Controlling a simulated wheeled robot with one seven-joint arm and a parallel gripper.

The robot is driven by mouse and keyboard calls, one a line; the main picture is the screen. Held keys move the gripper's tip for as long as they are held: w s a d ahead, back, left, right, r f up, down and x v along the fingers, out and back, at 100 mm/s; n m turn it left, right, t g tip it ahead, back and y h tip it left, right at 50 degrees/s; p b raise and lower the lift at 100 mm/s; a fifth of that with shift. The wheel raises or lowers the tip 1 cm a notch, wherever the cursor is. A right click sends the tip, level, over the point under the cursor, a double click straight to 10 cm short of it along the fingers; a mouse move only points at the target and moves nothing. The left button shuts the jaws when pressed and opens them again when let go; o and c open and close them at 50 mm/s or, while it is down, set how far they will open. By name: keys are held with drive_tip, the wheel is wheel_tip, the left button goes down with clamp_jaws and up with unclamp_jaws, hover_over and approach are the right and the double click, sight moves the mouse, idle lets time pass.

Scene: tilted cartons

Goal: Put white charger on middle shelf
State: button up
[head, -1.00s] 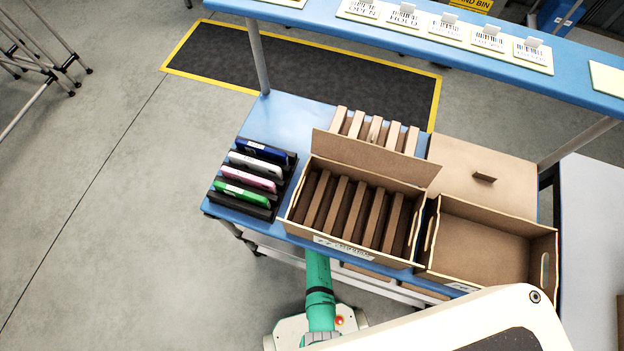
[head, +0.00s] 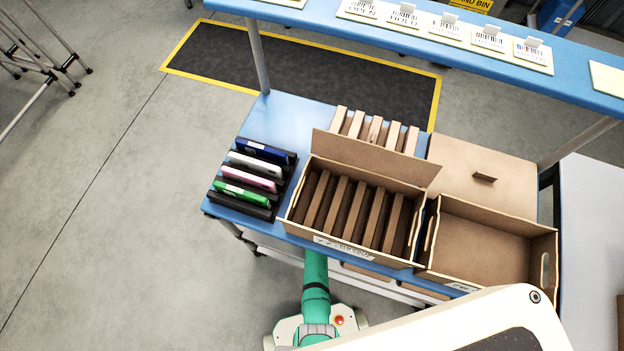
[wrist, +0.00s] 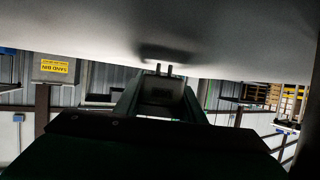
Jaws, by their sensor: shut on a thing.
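A broad pale surface fills the top of that view, with a dark patch beyond the fingertips. What the fingers hold is too unclear to name, and I cannot tell whether it is the white charger. My gripper does not show clearly in the head view. A slim white device (head: 255,164) lies in a black rack (head: 268,213) on the blue table, between a blue device (head: 263,151) and a pink one (head: 248,177). A green device (head: 240,193) is at the front.
An open carton (head: 327,241) with several dividers sits tilted beside the rack. An empty open carton (head: 490,205) is to its right. A blue upper shelf (head: 480,55) with label cards runs above the table (head: 292,112).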

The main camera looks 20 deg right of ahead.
drive_tip(key=shift+f, duration=0.1)
drive_tip(key=o, duration=1.1)
drive_tip(key=shift+c, duration=0.2)
drive_tip(key=shift+s+a, duration=0.1)
drive_tip(key=shift+s, duration=0.05)
drive_tip(key=v, duration=1.1)
drive_tip(key=shift+s+r, duration=0.3)
drive_tip(key=shift+r, duration=0.05)
drive_tip(key=shift+s+a, duration=0.1)
drive_tip(key=shift+s, duration=0.05)
